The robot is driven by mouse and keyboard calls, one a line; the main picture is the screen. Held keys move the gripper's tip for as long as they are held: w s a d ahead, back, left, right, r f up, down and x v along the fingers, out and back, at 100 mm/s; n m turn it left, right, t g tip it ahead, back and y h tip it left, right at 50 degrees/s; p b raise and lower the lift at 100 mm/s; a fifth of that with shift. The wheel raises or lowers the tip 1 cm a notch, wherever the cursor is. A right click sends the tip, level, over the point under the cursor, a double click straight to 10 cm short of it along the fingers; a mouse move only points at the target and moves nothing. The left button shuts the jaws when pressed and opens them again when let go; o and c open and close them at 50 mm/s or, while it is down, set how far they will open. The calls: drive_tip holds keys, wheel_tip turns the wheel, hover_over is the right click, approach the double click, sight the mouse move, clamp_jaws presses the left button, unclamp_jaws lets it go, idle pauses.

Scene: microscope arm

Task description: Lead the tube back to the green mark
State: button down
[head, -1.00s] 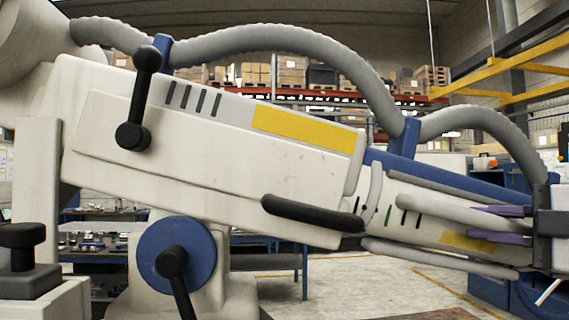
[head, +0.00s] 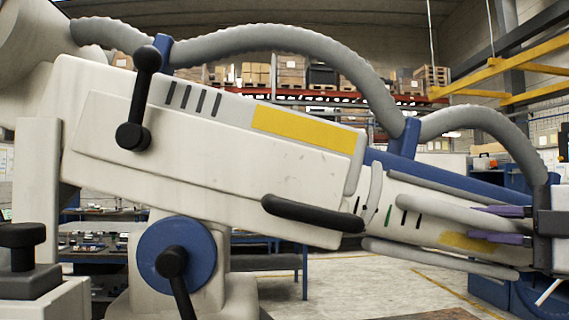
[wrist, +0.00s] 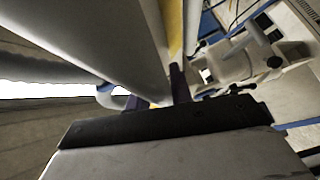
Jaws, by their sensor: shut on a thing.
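The cream tube (head: 430,232) slopes down to the right out of a larger cream housing (head: 220,165) in the head view. Its green mark (head: 388,215) shows outside the housing's lower right end, with a short stretch of tube between them. Black marks lie on both sides of it. In the wrist view, a purple finger (wrist: 180,85) shows beside the yellow strip (wrist: 173,30); the other finger's contact is hidden.
A ribbed grey hose (head: 290,42) arches above the housing and tube. A black-knobbed lever (head: 140,98) and a blue round joint with a handle (head: 175,255) are on the left. Grey bars run beside the tube. Open floor lies below it.

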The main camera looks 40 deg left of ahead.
drive_tip(key=shift+s+a+r, duration=0.1)
drive_tip(key=shift+s+a, duration=0.1)
drive_tip(key=shift+s, duration=0.05)
idle(0.4)
drive_tip(key=shift+s+a+r+b, duration=0.25)
drive_tip(key=shift+s+a+b, duration=0.1)
drive_tip(key=shift+s+a, duration=0.4)
idle(0.4)
drive_tip(key=c, duration=1)
unclamp_jaws()
drive_tip(key=shift+o, duration=0.3)
drive_tip(key=o, duration=0.5)
drive_tip(key=shift+d, duration=0.1)
